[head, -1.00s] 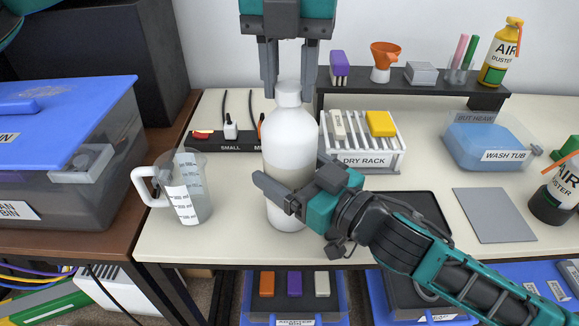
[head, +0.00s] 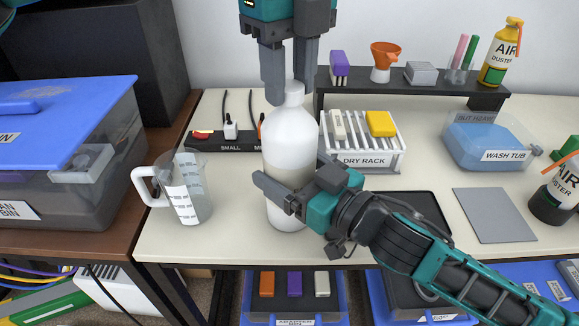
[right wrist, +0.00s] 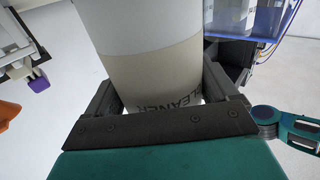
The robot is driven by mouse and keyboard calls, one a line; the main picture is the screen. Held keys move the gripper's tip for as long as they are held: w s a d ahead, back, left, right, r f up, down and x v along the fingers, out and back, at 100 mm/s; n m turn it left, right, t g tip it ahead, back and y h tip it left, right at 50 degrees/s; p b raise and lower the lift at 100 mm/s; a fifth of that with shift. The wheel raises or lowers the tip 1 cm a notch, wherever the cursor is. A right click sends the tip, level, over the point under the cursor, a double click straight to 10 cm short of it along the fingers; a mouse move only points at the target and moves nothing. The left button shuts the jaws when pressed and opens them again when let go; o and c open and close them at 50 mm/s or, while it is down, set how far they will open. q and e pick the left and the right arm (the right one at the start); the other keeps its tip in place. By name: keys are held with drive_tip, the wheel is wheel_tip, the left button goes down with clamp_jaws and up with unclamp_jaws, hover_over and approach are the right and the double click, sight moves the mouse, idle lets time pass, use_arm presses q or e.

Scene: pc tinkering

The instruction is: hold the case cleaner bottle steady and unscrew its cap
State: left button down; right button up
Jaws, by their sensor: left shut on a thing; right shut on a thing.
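The case cleaner bottle (head: 291,140) stands upright near the front of the table, white with a beige lower band. Its white cap (head: 295,88) is at the top, partly hidden by my left gripper (head: 290,92), which comes down from above and is shut on it. My right gripper (head: 290,180) comes in from the lower right and is shut around the lower body of the bottle. The right wrist view shows the bottle body (right wrist: 150,65) between the fingers, with the word CLEANER upside down.
A clear measuring jug (head: 188,190) stands close left of the bottle. A grey mat (head: 494,215) and a wash tub (head: 485,145) are farther right.

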use_arm(q)
drive_tip(key=shift+r, duration=1.55)
drive_tip(key=shift+r, duration=2)
use_arm(e)
drive_tip(key=o, duration=0.9)
drive_tip(key=shift+o, duration=0.2)
drive_tip(key=shift+d, duration=0.1)
drive_tip(key=v, duration=1.2)
use_arm(q)
drive_tip(key=shift+s+d, duration=0.1)
